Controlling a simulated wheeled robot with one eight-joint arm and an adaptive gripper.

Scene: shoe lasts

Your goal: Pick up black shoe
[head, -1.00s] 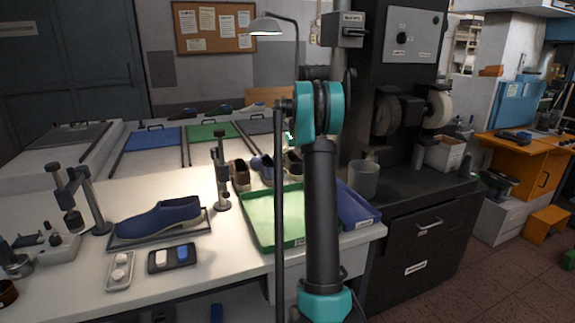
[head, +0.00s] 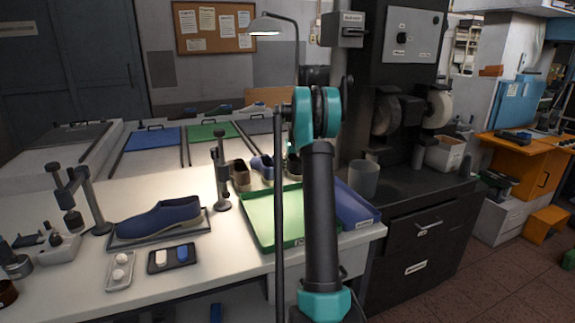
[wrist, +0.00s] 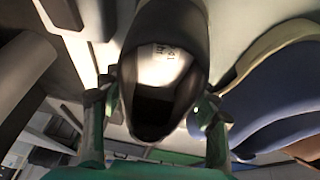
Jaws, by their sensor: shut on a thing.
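The black shoe (wrist: 165,65) fills the middle of the wrist view, its dark upper around a pale insole with small print. My gripper (wrist: 155,104) has one finger on each side of this shoe and is shut on it. In the head view, my arm hides the gripper. A dark shoe (head: 293,166) shows there beside my arm, partly covered; I cannot tell for sure that it is the held one. A blue shoe (wrist: 275,95) lies to the right in the wrist view, close to the held shoe.
A green tray (head: 268,222) and a blue tray (head: 356,212) lie at the bench's right end. A navy shoe (head: 160,219) rests on a stand at left. A grey cup (head: 363,178) stands at right.

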